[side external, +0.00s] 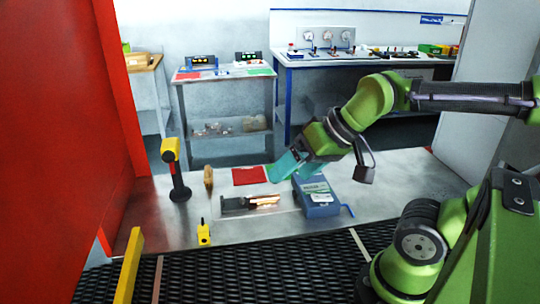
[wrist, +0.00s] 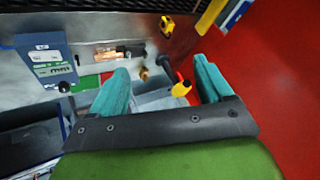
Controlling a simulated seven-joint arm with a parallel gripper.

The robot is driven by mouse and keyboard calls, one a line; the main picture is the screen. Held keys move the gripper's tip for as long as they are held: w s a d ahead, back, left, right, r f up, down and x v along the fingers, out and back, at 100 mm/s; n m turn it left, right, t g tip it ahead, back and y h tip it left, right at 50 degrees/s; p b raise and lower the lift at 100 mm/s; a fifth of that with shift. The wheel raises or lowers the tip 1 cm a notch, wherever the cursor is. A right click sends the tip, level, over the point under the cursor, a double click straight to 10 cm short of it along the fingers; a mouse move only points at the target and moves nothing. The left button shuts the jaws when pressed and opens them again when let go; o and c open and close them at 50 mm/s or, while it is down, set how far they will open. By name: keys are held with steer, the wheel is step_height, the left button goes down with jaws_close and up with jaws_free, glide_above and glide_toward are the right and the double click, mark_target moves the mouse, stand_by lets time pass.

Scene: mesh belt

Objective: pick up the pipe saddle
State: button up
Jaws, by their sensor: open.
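I cannot pick out a pipe saddle with certainty. A dark flat piece with bright copper-coloured bars (side external: 262,201) lies on the metal table, and it also shows in the wrist view (wrist: 118,53). My gripper (side external: 280,174) is above the table, tilted down and left, near the blue boxy device and red cloth. Its teal fingers are spread apart in the wrist view (wrist: 161,66), with nothing held between them. The fingers appear clear of the tabletop items.
A yellow-and-black tool (side external: 179,178) stands upright at left, beside a small brown item (side external: 208,178). A small yellow object (side external: 204,234) is at the front. A red wall (side external: 60,130) bounds the left.

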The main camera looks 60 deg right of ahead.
steer(key=shift+d+f, duration=0.1)
steer(key=n+g+h, duration=0.2)
steer(key=n+g, duration=0.5)
steer(key=n, duration=0.6)
glide_above(265, 196)
steer(key=f, duration=1.8)
steer(key=shift+s+a, duration=0.2)
steer(key=shift+w+d+f, duration=0.15)
steer(key=shift+f, duration=1.2)
steer(key=shift+w+d+f, duration=0.1)
steer(key=shift+d+f, duration=0.05)
steer(key=shift+f, duration=1.15)
steer(key=shift+f, duration=0.1)
steer(key=shift+c, duration=0.2)
